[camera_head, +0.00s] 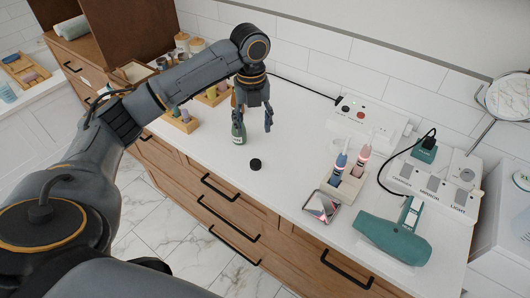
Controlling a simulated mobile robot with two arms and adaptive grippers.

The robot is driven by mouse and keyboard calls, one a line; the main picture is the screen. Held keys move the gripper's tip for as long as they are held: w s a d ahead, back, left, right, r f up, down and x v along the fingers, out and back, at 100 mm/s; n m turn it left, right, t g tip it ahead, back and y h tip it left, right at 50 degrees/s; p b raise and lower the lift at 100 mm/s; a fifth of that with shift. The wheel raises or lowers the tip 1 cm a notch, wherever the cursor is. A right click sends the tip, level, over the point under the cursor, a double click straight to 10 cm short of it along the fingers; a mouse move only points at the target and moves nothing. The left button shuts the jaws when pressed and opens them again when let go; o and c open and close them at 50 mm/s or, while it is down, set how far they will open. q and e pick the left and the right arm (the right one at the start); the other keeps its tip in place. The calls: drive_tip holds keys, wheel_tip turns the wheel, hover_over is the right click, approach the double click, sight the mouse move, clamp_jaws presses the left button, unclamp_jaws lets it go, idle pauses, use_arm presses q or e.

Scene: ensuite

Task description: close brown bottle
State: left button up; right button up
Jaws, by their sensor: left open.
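A small dark bottle (239,134) with a pale label stands upright on the white counter. It looks dark green here, and its top is hidden behind a finger of my left gripper. A brownish bit (233,101) shows just above, beside that finger; I cannot tell if it is part of the bottle. A round black cap (255,164) lies on the counter in front and to the right of the bottle. My left gripper (253,121) points down, open, with its left finger over the bottle's top; contact cannot be told. My right gripper is out of view.
Wooden holders with small bottles (181,120) stand left of the bottle. To the right are a toothbrush stand (345,184), a small mirror-like tray (321,206), a teal hair dryer (393,236) and a switch panel (435,190). The counter around the cap is clear.

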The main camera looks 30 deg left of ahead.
use_arm(q)
drive_tip(key=p, duration=0.1)
hover_over(255, 163)
drive_tip(key=f, duration=0.8)
drive_tip(key=shift+w+a, duration=0.1)
drive_tip(key=shift+a, duration=0.1)
drive_tip(key=shift+f, duration=0.35)
drive_tip(key=f, duration=0.1)
drive_tip(key=f+p, duration=0.1)
drive_tip(key=f, duration=0.1)
drive_tip(key=shift+d+f, duration=0.2)
drive_tip(key=shift+f, duration=0.75)
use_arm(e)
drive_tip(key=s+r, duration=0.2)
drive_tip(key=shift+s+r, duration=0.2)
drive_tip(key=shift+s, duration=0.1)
